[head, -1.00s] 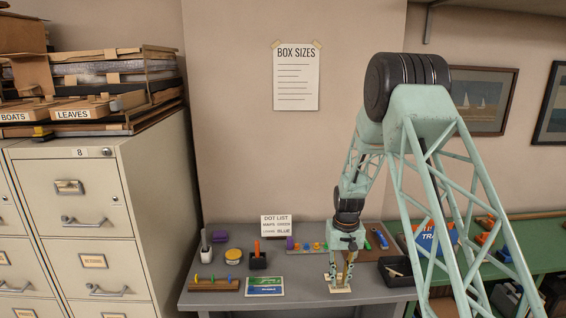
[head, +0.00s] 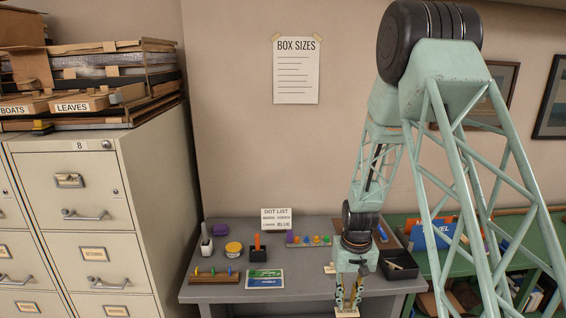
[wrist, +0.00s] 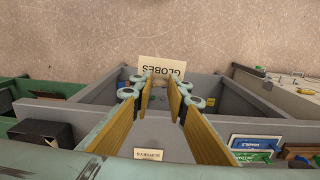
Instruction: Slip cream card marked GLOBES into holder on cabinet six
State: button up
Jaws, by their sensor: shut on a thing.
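My gripper (head: 348,302) is shut on the cream card marked GLOBES (wrist: 162,72) and holds it at the fingertips, in front of the grey table. The lettering appears upside down in the wrist view, where the two fingers (wrist: 160,85) meet the card's near edge. In the head view, only a thin strip of the card (head: 347,314) shows at the bottom edge. Cabinet six and its holder cannot be made out; the cabinet in the head view carries an 8 (head: 79,145).
The grey table (head: 318,287) holds a dot list sign (head: 277,218), a yellow tub (head: 233,248), a peg strip (head: 214,275) and a black tray (head: 398,264). Another cream card (wrist: 148,154) lies there. A green bench (head: 440,283) stands right; boxes (head: 110,85) top the cabinets.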

aim_at(344, 317)
jog(key=shift+f+b, duration=4)
jog(key=shift+f, duration=0.2)
jog(key=shift+f, duration=0.15)
jog(key=s+f, duration=0.4)
jog(key=f, duration=1)
jog(key=shift+f, duration=0.4)
jog(key=shift+a, duration=0.1)
